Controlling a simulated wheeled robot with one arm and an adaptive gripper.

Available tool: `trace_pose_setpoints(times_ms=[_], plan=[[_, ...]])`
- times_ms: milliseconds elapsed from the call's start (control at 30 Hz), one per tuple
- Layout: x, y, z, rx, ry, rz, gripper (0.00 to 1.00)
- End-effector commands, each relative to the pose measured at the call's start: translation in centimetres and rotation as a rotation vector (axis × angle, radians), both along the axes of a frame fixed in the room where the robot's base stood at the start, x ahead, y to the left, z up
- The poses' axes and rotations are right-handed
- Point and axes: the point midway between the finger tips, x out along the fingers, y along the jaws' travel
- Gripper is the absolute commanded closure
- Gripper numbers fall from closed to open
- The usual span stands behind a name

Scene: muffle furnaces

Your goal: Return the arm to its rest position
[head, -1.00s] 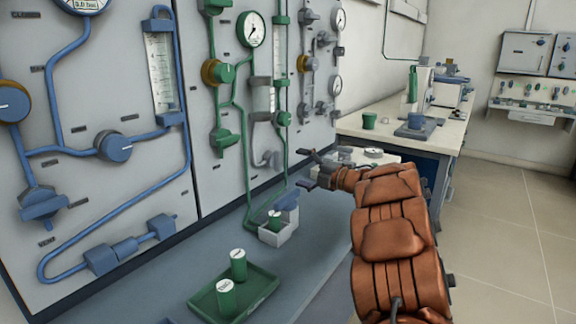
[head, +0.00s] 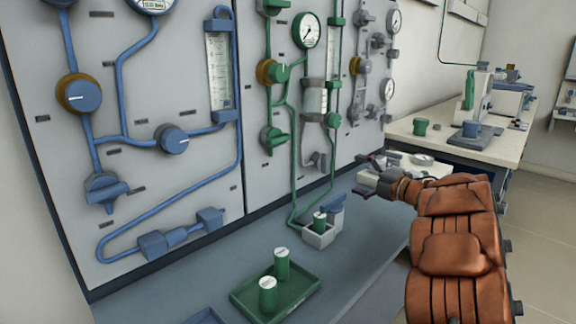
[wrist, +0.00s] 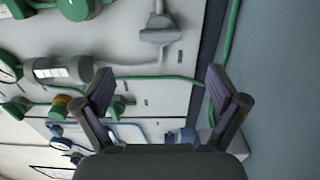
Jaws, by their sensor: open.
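My gripper (head: 370,178) is at the end of my orange-sleeved arm, on the right of the head view. It is in the air in front of the panel's right part, above and to the right of the small white box. In the wrist view my gripper (wrist: 160,95) shows two dark fingers spread wide with nothing between them. The panel (wrist: 170,95) with green pipes lies beyond the fingers in that view.
A green tray (head: 285,305) with two green containers (head: 281,262) stands on the grey bench (head: 210,270). A white box (head: 322,235) holding a green container stands behind it. The panel (head: 190,100) carries gauges, valves and pipes. A white-topped table (head: 500,150) is at the back right.

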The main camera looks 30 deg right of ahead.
Motion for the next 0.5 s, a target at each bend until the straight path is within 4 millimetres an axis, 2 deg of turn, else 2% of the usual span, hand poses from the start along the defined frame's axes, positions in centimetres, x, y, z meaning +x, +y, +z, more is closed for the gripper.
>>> trace_pose_setpoints(times_ms=[167, 267, 367, 500], plan=[[0.2, 0.0, 0.3, 0.001, 0.001, -0.008, 0.04], [0.9, -0.1, 1.9, 0.004, 0.008, -0.050, 0.04], [2.2, -0.5, 4.9, 0.018, 0.020, -0.144, 0.04], [3.7, -1.2, 9.8, 0.067, 0.042, -0.327, 0.04]])
